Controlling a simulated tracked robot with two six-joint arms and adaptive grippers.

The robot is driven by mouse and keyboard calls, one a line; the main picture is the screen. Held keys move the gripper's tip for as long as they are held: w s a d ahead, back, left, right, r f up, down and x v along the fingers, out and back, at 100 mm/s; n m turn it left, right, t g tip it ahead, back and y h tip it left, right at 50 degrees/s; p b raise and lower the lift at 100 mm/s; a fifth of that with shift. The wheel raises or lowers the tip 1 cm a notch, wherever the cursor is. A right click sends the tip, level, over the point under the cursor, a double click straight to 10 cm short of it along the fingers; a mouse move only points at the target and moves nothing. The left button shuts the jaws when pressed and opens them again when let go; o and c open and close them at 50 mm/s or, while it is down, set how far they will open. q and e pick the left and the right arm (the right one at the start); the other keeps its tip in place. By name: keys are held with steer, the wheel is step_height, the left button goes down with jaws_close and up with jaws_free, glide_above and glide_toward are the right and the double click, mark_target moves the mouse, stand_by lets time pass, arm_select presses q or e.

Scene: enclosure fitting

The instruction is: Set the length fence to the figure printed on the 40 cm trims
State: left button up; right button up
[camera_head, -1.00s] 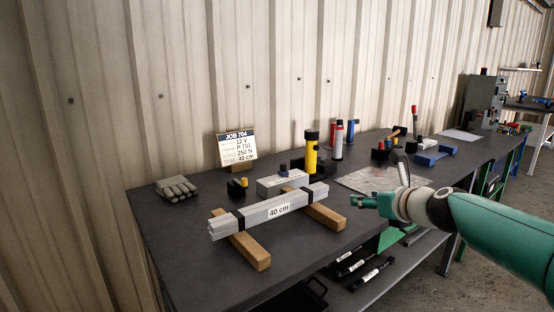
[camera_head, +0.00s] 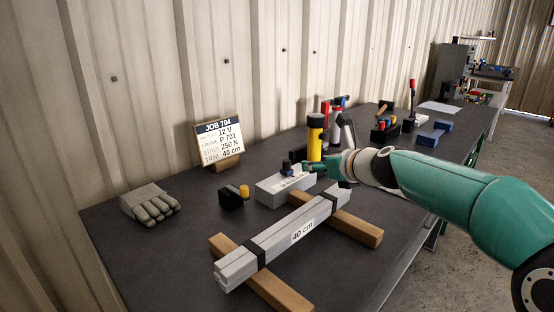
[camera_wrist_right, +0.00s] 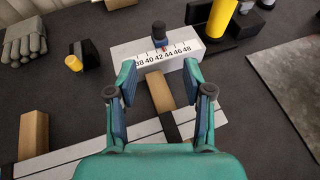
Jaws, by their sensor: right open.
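The bundle of pale grey trims (camera_head: 270,242), strapped in black and labelled "40 cm", lies across two wooden bars. The length fence is a pale block (camera_head: 272,192) behind it, with a dark knob (camera_head: 287,167) on top. In the right wrist view the fence (camera_wrist_right: 195,55) shows a scale from 38 to 48. Its knob (camera_wrist_right: 158,34) stands roughly around 42 to 44; the exact reading cannot be told. My right gripper (camera_head: 308,168) is open and empty; in its wrist view the fingers (camera_wrist_right: 160,75) point toward the knob, apparently short of it. My left gripper is out of view.
A yellow cylinder (camera_head: 315,138) stands close behind the fence. A small black block with a yellow knob (camera_head: 233,197) and grey gloves (camera_head: 150,204) lie to the left. A JOB 704 sign (camera_head: 218,140) reads trim 40 cm. The front left bench top is clear.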

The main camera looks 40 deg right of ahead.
mark_target(288, 162)
steer(key=x, duration=1.6)
steer(key=shift+w, duration=0.35)
jaws_close()
